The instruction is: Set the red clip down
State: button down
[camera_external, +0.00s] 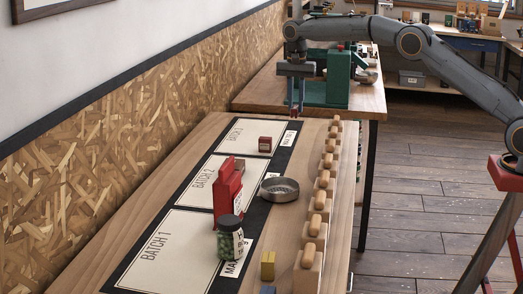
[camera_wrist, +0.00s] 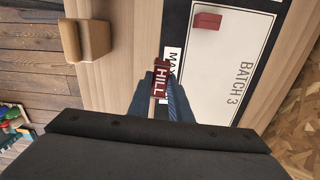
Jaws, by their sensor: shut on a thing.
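My gripper (camera_external: 295,106) is above the far end of the table, beyond the BATCH 3 card (camera_external: 243,135). It is shut on the red clip (camera_wrist: 160,80), a small red piece with white lettering reading "HILL". The clip sits between the fingertips in the wrist view, and the fingers hide part of it. In the external view only a small reddish bit shows at the fingertips. In the wrist view the BATCH 3 card (camera_wrist: 226,80) lies to the right of the clip. The clip appears held above the table.
A small red box (camera_external: 265,144) stands on the BATCH 3 card. A jar (camera_external: 230,241) stands by BATCH 1. Wooden blocks with handles (camera_external: 325,180) line the right edge.

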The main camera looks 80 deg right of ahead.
jog(key=s+d, duration=0.1)
jog(key=d, duration=0.5)
jog(key=shift+n, duration=0.3)
jog(key=shift+s+a+f+p, duration=0.1)
jog(key=shift+f+p, duration=0.4)
jog(key=shift+f, duration=2)
jog(key=shift+s+f+p, duration=0.1)
jog(key=shift+f+p, duration=0.4)
jog(key=shift+f, duration=2)
jog(key=shift+f, duration=0.15)
jog(key=c, duration=1.6)
grip_release()
notch_tip(320, 180, up, 12)
jog(key=b, duration=0.3)
jog(key=shift+r, duration=0.2)
